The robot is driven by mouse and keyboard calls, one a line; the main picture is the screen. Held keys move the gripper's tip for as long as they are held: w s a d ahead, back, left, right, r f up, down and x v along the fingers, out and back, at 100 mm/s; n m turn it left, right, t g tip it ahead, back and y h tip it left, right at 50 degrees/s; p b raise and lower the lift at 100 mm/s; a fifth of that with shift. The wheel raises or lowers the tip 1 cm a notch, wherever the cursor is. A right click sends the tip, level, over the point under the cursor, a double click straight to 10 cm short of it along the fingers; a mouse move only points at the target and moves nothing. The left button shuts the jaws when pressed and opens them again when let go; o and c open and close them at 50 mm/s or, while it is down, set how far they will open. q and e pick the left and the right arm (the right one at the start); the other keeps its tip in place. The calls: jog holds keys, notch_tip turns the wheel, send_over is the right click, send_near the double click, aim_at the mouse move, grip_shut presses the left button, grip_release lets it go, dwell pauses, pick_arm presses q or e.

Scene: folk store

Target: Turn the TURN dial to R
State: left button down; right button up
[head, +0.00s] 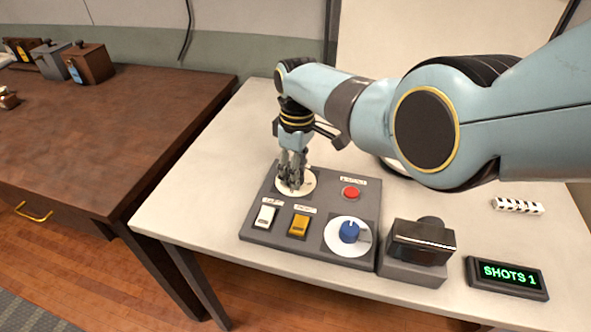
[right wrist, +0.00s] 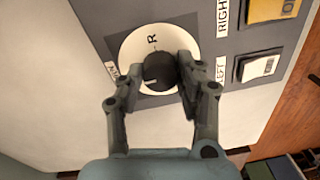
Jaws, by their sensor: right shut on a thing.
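The TURN dial (head: 308,183) is a white disc with a dark knob at the back left of the grey control panel (head: 325,182). In the right wrist view, the white disc (right wrist: 134,45) bears a black R above the dark knob (right wrist: 158,72). A small white mark shows on the knob's lower left side, away from the R. My right gripper (head: 292,182) reaches down over the dial, and its two fingers (right wrist: 157,75) are shut on the knob from either side. The label beside the dial is partly hidden. My left gripper is not in view.
The panel also holds a white switch (head: 265,215), a yellow switch (head: 299,224), a red button (head: 351,193) and a blue knob (head: 349,231). A dark device (head: 422,242) and a SHOTS 1 display (head: 507,277) stand to the right. The pale table (head: 205,185) is clear left of the panel.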

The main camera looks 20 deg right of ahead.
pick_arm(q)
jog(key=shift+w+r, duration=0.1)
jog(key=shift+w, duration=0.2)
pick_arm(e)
jog(key=shift+m, duration=0.4)
jog(key=shift+m+p, duration=0.35)
jog(key=shift+m, duration=0.25)
jog(key=m+p, duration=0.1)
jog(key=m, duration=0.2)
jog(key=shift+m, duration=0.3)
jog(key=m, duration=0.3)
jog(key=shift+d+m+p, duration=0.1)
jog(key=shift+m+p, duration=0.2)
jog(key=m+p, duration=0.1)
jog(key=m, duration=0.3)
jog(key=shift+s+t, duration=0.1)
jog(key=shift+t, duration=0.2)
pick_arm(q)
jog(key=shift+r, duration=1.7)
pick_arm(e)
jog(key=shift+m, duration=2.2)
